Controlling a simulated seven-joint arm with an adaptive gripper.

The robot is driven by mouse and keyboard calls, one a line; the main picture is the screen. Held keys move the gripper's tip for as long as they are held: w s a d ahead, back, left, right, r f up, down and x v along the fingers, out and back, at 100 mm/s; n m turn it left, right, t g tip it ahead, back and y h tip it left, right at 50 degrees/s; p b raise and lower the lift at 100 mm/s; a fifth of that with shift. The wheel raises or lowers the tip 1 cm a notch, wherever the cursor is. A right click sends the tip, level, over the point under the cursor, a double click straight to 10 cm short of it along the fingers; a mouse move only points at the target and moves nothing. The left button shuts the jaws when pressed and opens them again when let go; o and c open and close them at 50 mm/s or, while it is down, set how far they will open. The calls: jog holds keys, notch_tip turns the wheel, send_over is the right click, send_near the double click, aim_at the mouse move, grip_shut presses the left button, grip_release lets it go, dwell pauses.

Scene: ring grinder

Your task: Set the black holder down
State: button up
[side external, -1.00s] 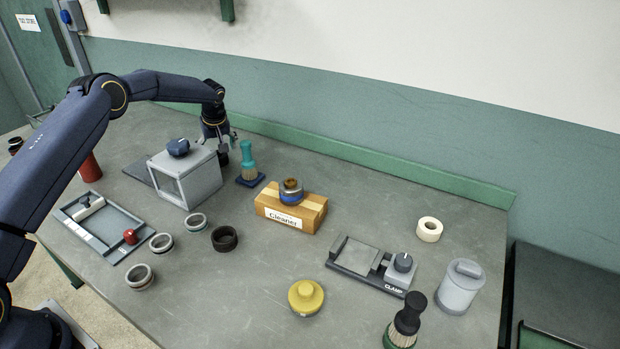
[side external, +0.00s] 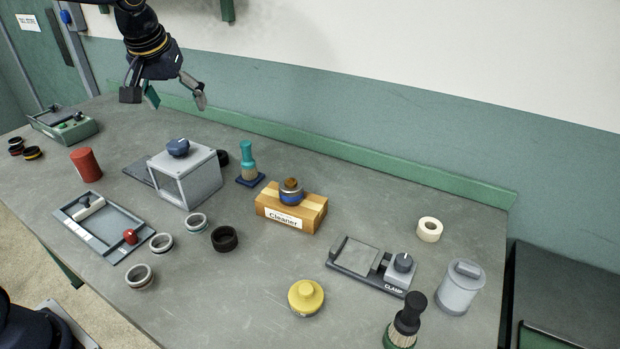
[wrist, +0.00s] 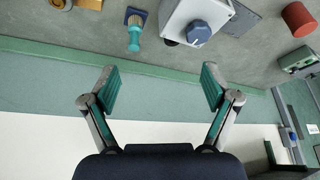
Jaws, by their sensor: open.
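My gripper (side external: 176,102) is open and empty, raised high above the back left of the bench. In the wrist view its two fingers (wrist: 160,80) are spread wide with nothing between them. A black round thing, which looks like the black holder (side external: 222,157), stands on the bench behind the grey box (side external: 190,180), mostly hidden by it. In the wrist view only a dark edge of it (wrist: 170,42) shows beside the box. My gripper is well clear of it. A separate black ring (side external: 225,239) lies in front of the box.
A teal brush (side external: 248,160) stands on a blue base right of the box. A wooden Cleaner block (side external: 310,212) is further right. A red cylinder (side external: 86,165) and a grey tray (side external: 75,235) are left. The green back rail (side external: 350,170) runs along the wall.

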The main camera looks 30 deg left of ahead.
jog(key=s+d+f+m+h, duration=0.1)
jog(key=s+d+m, duration=0.1)
jog(key=s, duration=0.8)
jog(key=s+d+f+m+t+h, duration=0.1)
jog(key=s+d+f+m, duration=0.1)
jog(key=s, duration=0.9)
jog(key=shift+s+d+m, duration=0.15)
jog(key=shift+d+m, duration=0.45)
jog(key=shift+d, duration=0.6)
jog(key=shift+f, duration=0.1)
